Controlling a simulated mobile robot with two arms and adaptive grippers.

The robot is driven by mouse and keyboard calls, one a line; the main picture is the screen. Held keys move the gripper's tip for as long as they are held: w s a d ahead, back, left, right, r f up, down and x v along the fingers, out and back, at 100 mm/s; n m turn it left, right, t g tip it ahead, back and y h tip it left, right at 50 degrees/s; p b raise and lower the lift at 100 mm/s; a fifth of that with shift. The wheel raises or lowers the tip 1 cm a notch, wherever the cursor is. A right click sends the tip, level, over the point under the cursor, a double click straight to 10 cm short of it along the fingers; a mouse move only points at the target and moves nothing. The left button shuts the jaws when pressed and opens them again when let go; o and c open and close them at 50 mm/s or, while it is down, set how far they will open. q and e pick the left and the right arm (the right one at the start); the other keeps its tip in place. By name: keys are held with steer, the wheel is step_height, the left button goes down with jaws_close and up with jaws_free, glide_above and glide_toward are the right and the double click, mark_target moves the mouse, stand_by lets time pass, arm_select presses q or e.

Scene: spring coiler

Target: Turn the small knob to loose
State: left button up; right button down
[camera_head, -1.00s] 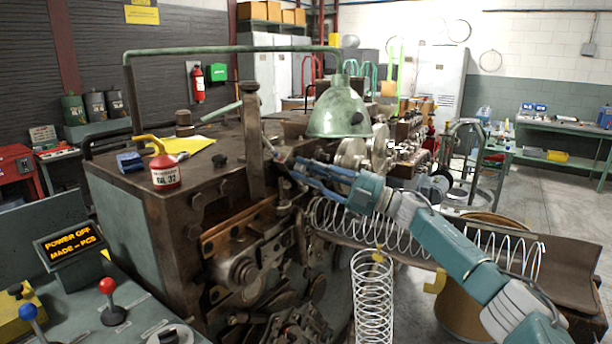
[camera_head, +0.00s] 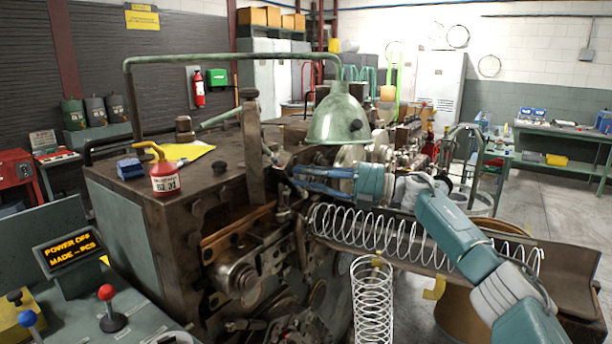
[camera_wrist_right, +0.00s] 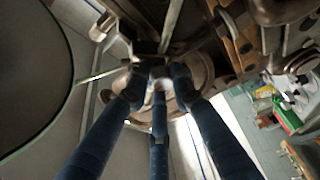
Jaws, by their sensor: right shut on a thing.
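My right gripper (camera_head: 291,178) reaches in from the right to the front of the brown coiling machine (camera_head: 128,196), left of the lamp shade. In the right wrist view its three blue fingers (camera_wrist_right: 157,78) close together on a small dark part. That part looks like the small knob, but the fingers hide most of it and I cannot read its setting. A round, brownish metal part (camera_wrist_right: 198,82) shows behind the fingertips. My left gripper is not in view.
The green lamp shade (camera_head: 338,118) hangs just above my right gripper. A coil spring (camera_head: 385,232) lies in a trough below my right arm. A red oil can (camera_head: 164,178) stands on the machine top. A control panel reads POWER OFF (camera_head: 70,248).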

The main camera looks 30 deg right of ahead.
steer(key=shift+a+f, duration=0.25)
steer(key=shift+f, duration=0.2)
steer(key=c, duration=1.6)
jaws_free()
steer(key=shift+o, duration=0.2)
steer(key=shift+s+r, duration=0.1)
steer(key=shift+r, duration=0.1)
steer(key=shift+d+r, duration=0.1)
